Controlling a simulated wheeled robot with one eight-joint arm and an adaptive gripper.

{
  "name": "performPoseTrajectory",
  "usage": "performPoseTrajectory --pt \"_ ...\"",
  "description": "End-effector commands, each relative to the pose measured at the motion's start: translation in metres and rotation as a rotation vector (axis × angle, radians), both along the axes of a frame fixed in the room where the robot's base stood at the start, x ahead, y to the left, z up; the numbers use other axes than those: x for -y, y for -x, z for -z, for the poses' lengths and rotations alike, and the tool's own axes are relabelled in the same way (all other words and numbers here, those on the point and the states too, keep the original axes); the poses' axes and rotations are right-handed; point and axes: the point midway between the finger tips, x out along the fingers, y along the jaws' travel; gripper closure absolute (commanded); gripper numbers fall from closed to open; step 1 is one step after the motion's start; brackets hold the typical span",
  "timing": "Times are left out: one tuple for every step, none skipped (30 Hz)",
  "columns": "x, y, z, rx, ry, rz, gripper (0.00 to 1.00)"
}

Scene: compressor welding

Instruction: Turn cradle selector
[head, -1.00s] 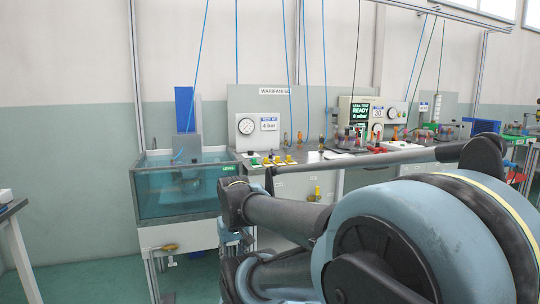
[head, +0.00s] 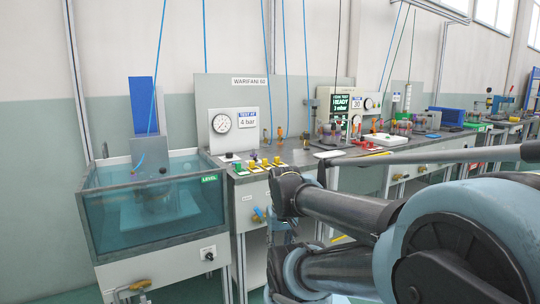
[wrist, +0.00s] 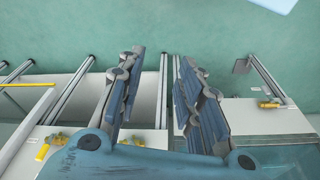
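The water tank (head: 110,222) stands at the left in the head view, with a cradle submerged in blue water (head: 160,203). A small black knob (head: 208,254) sits on a white plate at the right of the tank's front panel. It looks like a selector, but its marking is too small to read. In the wrist view my gripper (wrist: 160,62) is open, with its two blue-grey fingers well apart and nothing between them. It points down over the floor and the fronts of white cabinets. The knob cannot be made out in the wrist view.
A brass valve (head: 138,286) sticks out below the tank. Right of the tank, a bench bears a gauge panel (head: 235,112) and yellow and green buttons (head: 265,163). A valve with a yellow handle (wrist: 270,104) projects from a cabinet front. Green floor (wrist: 210,40) is clear.

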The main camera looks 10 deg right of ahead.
Motion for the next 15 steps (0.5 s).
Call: performPoseTrajectory --pt "0.0 0.0 0.0 0.0 0.0 0.0 0.67" --pt "0.0 0.0 0.0 0.0 0.0 0.0 0.67" --pt "0.0 0.0 0.0 0.0 0.0 0.0 0.67" --pt "0.0 0.0 0.0 0.0 0.0 0.0 0.67" --pt "0.0 0.0 0.0 0.0 0.0 0.0 0.67" --pt "0.0 0.0 0.0 0.0 0.0 0.0 0.67" --pt "0.0 0.0 0.0 0.0 0.0 0.0 0.67" --pt "0.0 0.0 0.0 0.0 0.0 0.0 0.67" --pt "0.0 0.0 0.0 0.0 0.0 0.0 0.67" --pt "0.0 0.0 0.0 0.0 0.0 0.0 0.67" --pt "0.0 0.0 0.0 0.0 0.0 0.0 0.67" --pt "0.0 0.002 -0.002 0.003 0.0 0.0 0.67" --pt "0.0 0.006 -0.005 0.01 0.0 0.001 0.67" --pt "0.0 0.006 -0.008 0.013 0.001 0.001 0.67" --pt "0.0 0.003 -0.012 0.015 0.0 0.003 0.67"
